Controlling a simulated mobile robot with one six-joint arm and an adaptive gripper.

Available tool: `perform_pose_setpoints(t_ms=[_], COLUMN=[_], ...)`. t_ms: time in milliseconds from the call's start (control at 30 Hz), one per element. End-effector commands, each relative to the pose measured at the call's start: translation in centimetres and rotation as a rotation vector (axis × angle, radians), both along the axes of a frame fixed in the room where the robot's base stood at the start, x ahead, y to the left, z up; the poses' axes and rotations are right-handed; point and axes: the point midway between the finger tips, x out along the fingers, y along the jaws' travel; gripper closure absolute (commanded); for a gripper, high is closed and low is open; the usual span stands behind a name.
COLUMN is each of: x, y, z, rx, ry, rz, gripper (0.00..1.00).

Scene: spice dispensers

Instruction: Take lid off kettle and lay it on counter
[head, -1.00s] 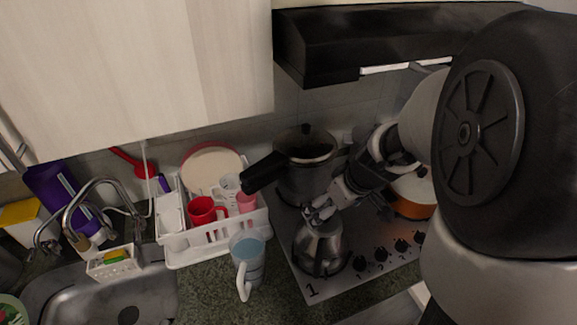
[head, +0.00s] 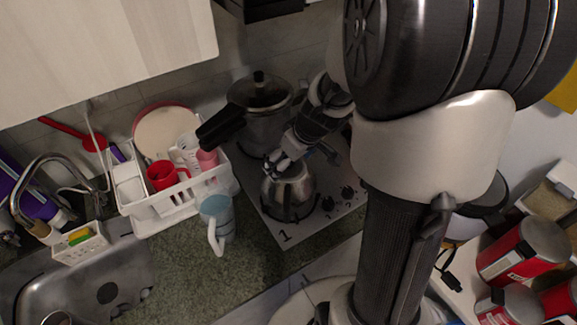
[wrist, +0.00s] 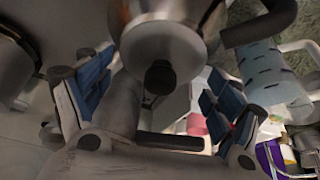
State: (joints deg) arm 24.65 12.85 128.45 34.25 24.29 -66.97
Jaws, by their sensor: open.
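The metal kettle (head: 293,193) stands on the stove at its front left. My gripper (head: 281,160) is right above it in the head view and hides much of its top. In the wrist view the shiny round lid (wrist: 158,42) with its black knob (wrist: 160,78) lies between the two blue-padded fingers of my gripper (wrist: 160,68). The fingers are open, with space on both sides of the knob. The lid appears seated on the kettle. Whether any finger touches it is unclear.
A pressure cooker (head: 262,95) stands behind the kettle, its black handle (head: 222,130) reaching left. A blue cup (head: 217,211) stands on the counter (head: 212,270), left of the kettle, before the white dish rack (head: 165,219). The counter in front of the cup is bare.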

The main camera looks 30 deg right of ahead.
Motion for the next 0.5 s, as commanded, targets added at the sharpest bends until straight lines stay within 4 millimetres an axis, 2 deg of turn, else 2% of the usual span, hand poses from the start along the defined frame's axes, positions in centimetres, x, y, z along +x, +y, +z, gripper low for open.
perform_pose_setpoints(t_ms=[67,500], x=[-0.01,-0.07], y=[0.0,0.02], z=[0.01,-0.09], rx=[0.0,0.0], ry=[0.0,0.002], rz=[0.0,0.0], gripper=[0.25,0.54])
